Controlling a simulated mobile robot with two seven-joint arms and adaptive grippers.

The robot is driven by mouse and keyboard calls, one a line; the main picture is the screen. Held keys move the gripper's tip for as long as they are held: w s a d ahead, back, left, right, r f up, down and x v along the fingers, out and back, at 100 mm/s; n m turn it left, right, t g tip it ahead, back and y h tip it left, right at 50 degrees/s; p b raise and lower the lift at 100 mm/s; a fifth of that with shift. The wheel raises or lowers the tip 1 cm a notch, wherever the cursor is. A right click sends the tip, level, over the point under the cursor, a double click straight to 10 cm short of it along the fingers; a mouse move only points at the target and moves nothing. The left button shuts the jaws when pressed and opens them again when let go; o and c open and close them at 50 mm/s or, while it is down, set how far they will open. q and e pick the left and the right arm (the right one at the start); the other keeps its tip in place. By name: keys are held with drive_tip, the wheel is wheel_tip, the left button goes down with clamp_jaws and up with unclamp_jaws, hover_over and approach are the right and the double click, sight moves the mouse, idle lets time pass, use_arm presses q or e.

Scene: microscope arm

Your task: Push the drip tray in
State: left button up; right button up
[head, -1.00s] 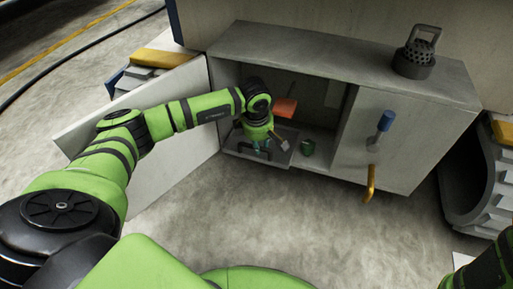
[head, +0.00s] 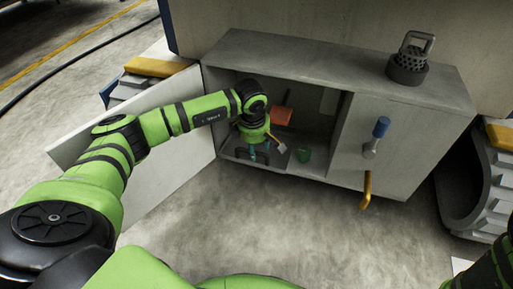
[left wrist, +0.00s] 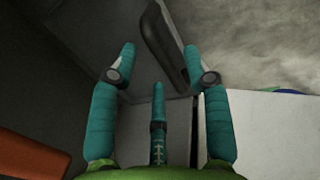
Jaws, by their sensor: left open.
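The drip tray (head: 233,154) is a dark, flat tray low in the left part of the open grey cabinet. A black bar handle runs along its front edge. In the left wrist view the tray (left wrist: 95,35) fills the upper left, with the handle (left wrist: 165,42) between the two upper fingertips in the picture. My left gripper (head: 258,155) points down over the front of the tray, its teal fingers open and empty. In the left wrist view the open gripper (left wrist: 158,75) shows three spread fingers; contact with the handle cannot be told. My right gripper is outside the views.
The white cabinet door (head: 165,170) stands open at the left. A green cup (head: 303,155), a scraper-like tool (head: 277,144) and a red-orange object (head: 281,116) are inside. A yellow handle (head: 367,188) sticks out at the right. The floor in front is clear.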

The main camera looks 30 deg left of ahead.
use_arm(q)
wheel_tip(320, 180, up, 10)
drive_tip(key=s, duration=0.2)
drive_tip(key=shift+d+r, duration=0.2)
drive_tip(key=shift+r, duration=0.05)
